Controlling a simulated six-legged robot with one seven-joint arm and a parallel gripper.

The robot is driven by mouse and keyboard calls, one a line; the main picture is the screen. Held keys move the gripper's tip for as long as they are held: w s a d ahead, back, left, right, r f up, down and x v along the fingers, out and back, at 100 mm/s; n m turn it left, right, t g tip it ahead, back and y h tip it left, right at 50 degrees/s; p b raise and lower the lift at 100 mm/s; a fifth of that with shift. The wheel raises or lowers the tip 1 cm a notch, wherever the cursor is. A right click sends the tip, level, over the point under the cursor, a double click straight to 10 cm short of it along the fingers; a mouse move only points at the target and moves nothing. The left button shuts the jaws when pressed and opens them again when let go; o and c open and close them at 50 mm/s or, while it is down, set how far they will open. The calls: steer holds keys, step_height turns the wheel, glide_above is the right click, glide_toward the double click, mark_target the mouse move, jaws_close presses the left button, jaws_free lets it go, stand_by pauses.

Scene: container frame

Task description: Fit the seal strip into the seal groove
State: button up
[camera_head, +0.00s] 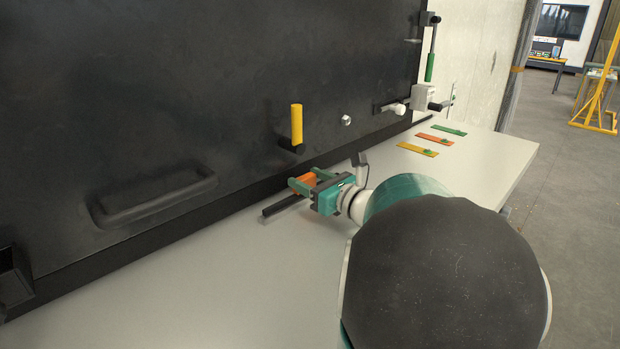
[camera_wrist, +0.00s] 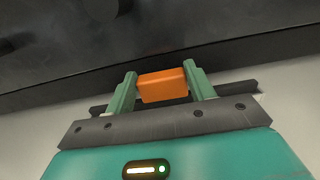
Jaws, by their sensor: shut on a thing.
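The seal strip appears to be the black bar (camera_head: 283,205) with an orange block on it, just above or on the pale worktop, near the foot of the black panel. My gripper (camera_head: 309,179) is shut on the orange block, with one green finger on each side. In the wrist view the orange block (camera_wrist: 163,86) sits between the fingers. The strip's right end (camera_wrist: 236,88) shows behind my gripper. The strip lies roughly along the panel's lower edge, with a gap between. I cannot clearly make out the seal groove; a dark ledge (camera_head: 130,244) runs along the panel's foot.
The black panel (camera_head: 200,90) carries a bar handle (camera_head: 155,198), a yellow-handled lever (camera_head: 296,125) above my gripper and a bolt (camera_head: 346,120). Yellow, orange and green plates (camera_head: 435,139) lie at the worktop's far right. The worktop (camera_head: 200,300) is clear at front left.

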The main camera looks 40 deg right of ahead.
steer(key=shift+f, duration=0.8)
steer(key=o, duration=1.1)
steer(key=s, duration=1.4)
steer(key=shift+d, duration=0.2)
